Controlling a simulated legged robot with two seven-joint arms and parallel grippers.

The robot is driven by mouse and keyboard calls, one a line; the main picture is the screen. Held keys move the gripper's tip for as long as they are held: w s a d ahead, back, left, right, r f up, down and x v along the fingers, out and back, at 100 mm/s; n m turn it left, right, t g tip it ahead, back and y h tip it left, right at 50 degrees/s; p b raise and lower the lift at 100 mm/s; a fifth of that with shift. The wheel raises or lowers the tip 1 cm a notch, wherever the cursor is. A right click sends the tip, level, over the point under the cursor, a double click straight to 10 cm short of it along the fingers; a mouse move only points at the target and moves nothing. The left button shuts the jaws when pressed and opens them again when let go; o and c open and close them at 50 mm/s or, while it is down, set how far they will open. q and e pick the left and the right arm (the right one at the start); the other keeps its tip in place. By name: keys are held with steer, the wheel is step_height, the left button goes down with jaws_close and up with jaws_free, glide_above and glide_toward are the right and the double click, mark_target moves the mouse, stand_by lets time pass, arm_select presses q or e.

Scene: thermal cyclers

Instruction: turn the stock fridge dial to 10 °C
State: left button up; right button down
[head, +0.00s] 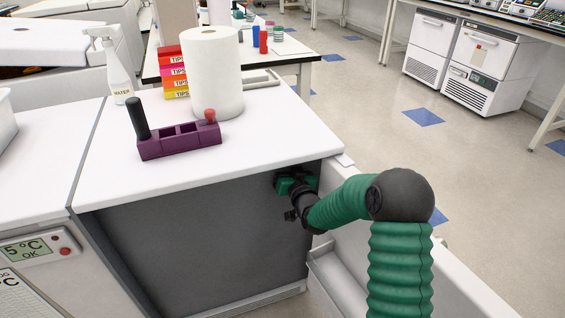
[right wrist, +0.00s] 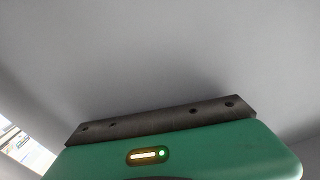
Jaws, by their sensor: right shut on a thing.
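A unit at the lower left has a display (head: 27,250) reading 5 °C OK, with a red button or lamp beside it. A white label (head: 14,292) marked °C is cut off below it. I cannot make out the dial. My right gripper (head: 294,184) is at the upper right of a dark grey panel (head: 200,235) under the white worktop, well right of the display. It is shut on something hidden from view. The right wrist view shows its green body (right wrist: 200,155) and dark metal bar against a plain grey surface. My left gripper is not in view.
The worktop (head: 285,135) holds a purple rack (head: 180,146), a paper roll (head: 214,75), a spray bottle (head: 119,80) and stacked tip boxes (head: 172,75). A white panel or ledge (head: 330,268) runs beside the grey panel under my arm. Open floor lies to the right.

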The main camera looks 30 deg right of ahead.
steer(key=shift+s+d+f+m+p, duration=0.1)
steer(key=shift+m+p, duration=4.8)
steer(key=shift+m, duration=4)
steer(key=shift+f, duration=0.1)
steer(key=c, duration=1.4)
jaws_free()
steer(key=o, duration=0.4)
